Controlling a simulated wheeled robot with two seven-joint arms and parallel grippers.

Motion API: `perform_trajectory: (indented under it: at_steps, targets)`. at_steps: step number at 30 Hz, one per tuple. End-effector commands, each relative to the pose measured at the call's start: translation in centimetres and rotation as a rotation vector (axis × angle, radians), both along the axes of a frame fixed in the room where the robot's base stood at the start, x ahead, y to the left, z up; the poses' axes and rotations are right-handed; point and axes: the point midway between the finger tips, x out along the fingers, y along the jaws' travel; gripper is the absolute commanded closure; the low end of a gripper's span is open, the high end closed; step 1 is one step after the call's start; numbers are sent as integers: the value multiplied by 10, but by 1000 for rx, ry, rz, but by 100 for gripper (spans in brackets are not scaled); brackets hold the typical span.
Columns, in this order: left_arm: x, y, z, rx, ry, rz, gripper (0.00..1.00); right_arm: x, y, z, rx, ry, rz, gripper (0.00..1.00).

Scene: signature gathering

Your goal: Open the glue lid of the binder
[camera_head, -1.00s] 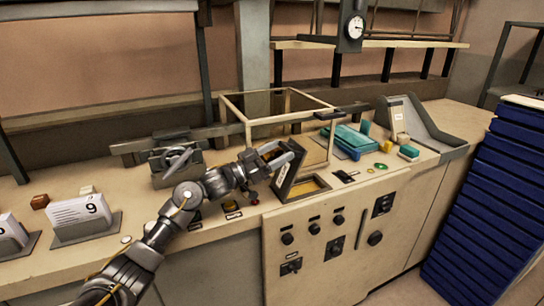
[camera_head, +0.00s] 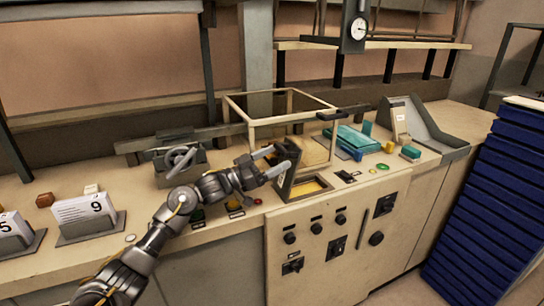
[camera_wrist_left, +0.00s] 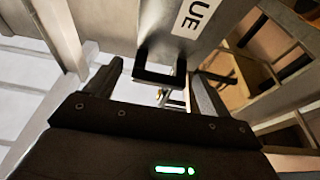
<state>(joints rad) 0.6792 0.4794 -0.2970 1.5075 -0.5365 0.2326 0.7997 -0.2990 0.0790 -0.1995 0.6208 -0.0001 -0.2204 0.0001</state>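The glue lid (camera_head: 287,183) of the binder stands raised and tilted at the left edge of the yellow glue tray (camera_head: 312,188). My left gripper (camera_head: 271,162) is beside the lid on its left, with its two fingers spread apart. In the left wrist view, the grey lid (camera_wrist_left: 160,22) carries a white label ending in "UE". Its dark bracket-shaped handle (camera_wrist_left: 158,76) lies ahead, between the open fingers of the gripper (camera_wrist_left: 158,90), and nothing seems clamped. My right gripper is out of view.
A wooden frame (camera_head: 232,101) stands behind the tray. A teal block device (camera_head: 352,140) and small coloured parts lie to the right. A grey clamp-like device (camera_head: 180,160) is to the left. Knobs (camera_head: 341,219) line the cabinet front. Blue stacked trays (camera_head: 480,215) stand far right.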

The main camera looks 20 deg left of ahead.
Motion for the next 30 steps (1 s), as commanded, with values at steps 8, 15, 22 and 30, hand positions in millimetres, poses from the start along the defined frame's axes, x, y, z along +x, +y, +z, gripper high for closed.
perform_trajectory:
  at_steps: [8, 15, 22, 30]
  targets:
    - [0, 2, 6, -5, -11, 4, 11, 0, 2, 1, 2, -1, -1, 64]
    - [-10, 15, 2, -3, -9, 6, 11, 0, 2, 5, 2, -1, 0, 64]
    - [-45, 54, -7, 0, -5, 5, 11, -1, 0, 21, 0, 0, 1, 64]
    - [-86, 101, -8, -1, -5, 4, 11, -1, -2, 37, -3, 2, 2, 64]
